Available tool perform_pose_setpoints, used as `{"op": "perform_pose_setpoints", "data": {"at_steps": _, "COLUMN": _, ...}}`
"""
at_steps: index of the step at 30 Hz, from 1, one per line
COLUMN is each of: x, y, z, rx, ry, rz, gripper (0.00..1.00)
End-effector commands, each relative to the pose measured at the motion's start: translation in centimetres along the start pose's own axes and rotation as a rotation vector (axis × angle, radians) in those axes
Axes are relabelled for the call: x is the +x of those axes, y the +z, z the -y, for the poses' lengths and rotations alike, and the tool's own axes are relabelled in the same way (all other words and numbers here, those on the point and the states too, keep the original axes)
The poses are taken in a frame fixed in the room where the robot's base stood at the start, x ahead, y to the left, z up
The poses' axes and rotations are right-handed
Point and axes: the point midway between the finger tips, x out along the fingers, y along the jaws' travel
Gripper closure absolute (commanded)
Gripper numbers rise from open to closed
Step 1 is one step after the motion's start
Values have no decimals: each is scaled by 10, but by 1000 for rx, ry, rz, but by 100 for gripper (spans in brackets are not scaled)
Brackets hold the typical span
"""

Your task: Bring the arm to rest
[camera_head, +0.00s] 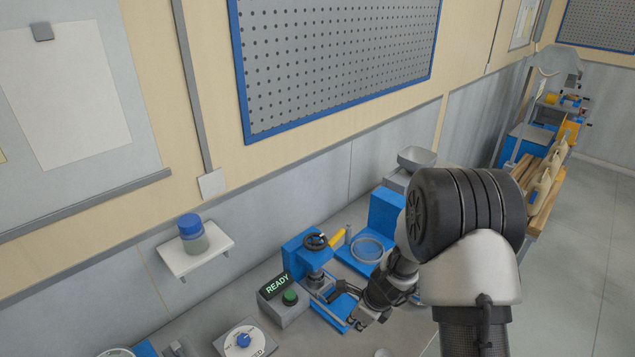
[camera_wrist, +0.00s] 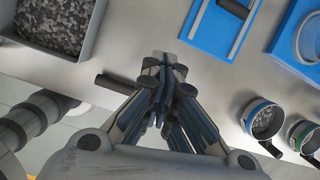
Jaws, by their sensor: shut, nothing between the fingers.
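My gripper (camera_head: 343,308) is over the bench in the head view, at the end of my folded arm, beside the blue press-like device (camera_head: 312,262). In the wrist view my gripper (camera_wrist: 166,68) has its dark fingers together, with nothing between them. The bench top (camera_wrist: 185,48) lies beneath it. The fingers appear apart from the blue frame (camera_wrist: 222,28) at upper right. In the head view my arm hides part of the bench's right side.
A grey bin of dark granules (camera_wrist: 60,20) and cups with handles (camera_wrist: 262,118) flank the gripper. A READY box (camera_head: 283,300), a dial plate (camera_head: 245,342) and a blue stand with a ring (camera_head: 368,248) occupy the bench. A wall shelf holds a blue-lidded jar (camera_head: 193,235). Floor (camera_head: 590,240) shows clear at right.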

Motion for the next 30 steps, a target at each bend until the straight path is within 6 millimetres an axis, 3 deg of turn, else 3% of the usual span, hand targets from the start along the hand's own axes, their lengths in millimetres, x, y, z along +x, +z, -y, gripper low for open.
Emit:
{"op": "perform_pose_setpoints", "data": {"at_steps": 8, "x": -51, "y": 22, "z": -9, "rx": -338, "ry": -24, "rz": 59, "gripper": 100}}
{"op": "perform_pose_setpoints", "data": {"at_steps": 15, "x": -118, "y": 25, "z": -45, "rx": -836, "ry": -74, "rz": 81, "gripper": 100}}
{"op": "perform_pose_setpoints", "data": {"at_steps": 22, "x": -170, "y": -10, "z": -99, "rx": -1357, "ry": -122, "rz": 16, "gripper": 100}}
{"op": "perform_pose_setpoints", "data": {"at_steps": 30, "x": -194, "y": -82, "z": -161, "rx": -1895, "ry": -137, "rz": -170, "gripper": 100}}
